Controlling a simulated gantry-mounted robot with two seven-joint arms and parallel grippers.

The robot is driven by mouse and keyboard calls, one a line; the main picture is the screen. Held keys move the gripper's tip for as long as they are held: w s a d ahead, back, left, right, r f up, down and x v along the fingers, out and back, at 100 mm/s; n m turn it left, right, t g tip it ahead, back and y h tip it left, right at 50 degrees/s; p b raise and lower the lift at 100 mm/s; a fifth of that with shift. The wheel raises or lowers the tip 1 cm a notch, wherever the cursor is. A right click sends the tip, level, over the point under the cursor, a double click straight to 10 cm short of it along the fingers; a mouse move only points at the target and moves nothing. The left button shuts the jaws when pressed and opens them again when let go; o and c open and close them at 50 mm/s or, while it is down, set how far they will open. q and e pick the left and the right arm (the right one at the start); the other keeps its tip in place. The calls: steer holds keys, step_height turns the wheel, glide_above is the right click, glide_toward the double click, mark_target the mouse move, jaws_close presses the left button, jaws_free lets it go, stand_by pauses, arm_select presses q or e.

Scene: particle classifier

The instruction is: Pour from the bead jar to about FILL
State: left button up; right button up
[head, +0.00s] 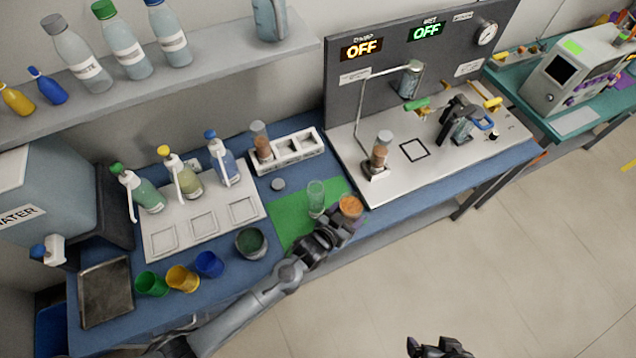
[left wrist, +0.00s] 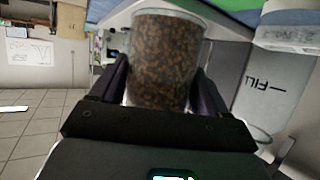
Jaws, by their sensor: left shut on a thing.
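The bead jar (head: 350,206) holds orange-brown beads and is in my left gripper (head: 342,222), at the right edge of the green mat. In the left wrist view the jar (left wrist: 165,58) sits between the two dark fingers of the left gripper (left wrist: 160,85), packed with brown beads. A clear glass (head: 316,196) stands upright on the mat just left of the jar. It looks empty. In the left wrist view a FILL line shows upside down on the clear glass (left wrist: 262,85). My right gripper (head: 438,347) is at the bottom edge, partly cut off, away from the table.
The green mat (head: 290,232) lies on the blue table. A dark round bowl (head: 251,243) stands left of it, a small grey lid (head: 278,184) behind. A white rack (head: 293,150) and a metal-plate rig (head: 400,160) stand further back. Pump bottles stand on a white tray (head: 160,240).

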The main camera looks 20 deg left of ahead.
mark_target(339, 208)
arm_select(q)
steer(key=shift+a+r, duration=0.1)
steer(key=shift+r, duration=0.05)
steer(key=shift+a+r+n+h+b, duration=0.1)
steer(key=shift+a+n+h+b, duration=0.05)
steer(key=shift+n+h+b, duration=0.2)
steer(key=shift+w+a+r+n+h+b, duration=0.15)
steer(key=shift+a+r+n+h+b, duration=0.45)
steer(key=shift+n, duration=0.45)
steer(key=shift+r+h+p, duration=0.25)
steer(key=shift+r+p, duration=0.05)
steer(key=shift+r, duration=0.25)
steer(key=shift+a+r+n, duration=0.15)
steer(key=shift+r+n, duration=0.1)
steer(key=shift+n, duration=0.05)
steer(key=shift+w+a+r, duration=0.1)
steer(key=shift+a+r, duration=0.05)
steer(key=shift+r, duration=0.15)
steer(key=shift+r, duration=0.1)
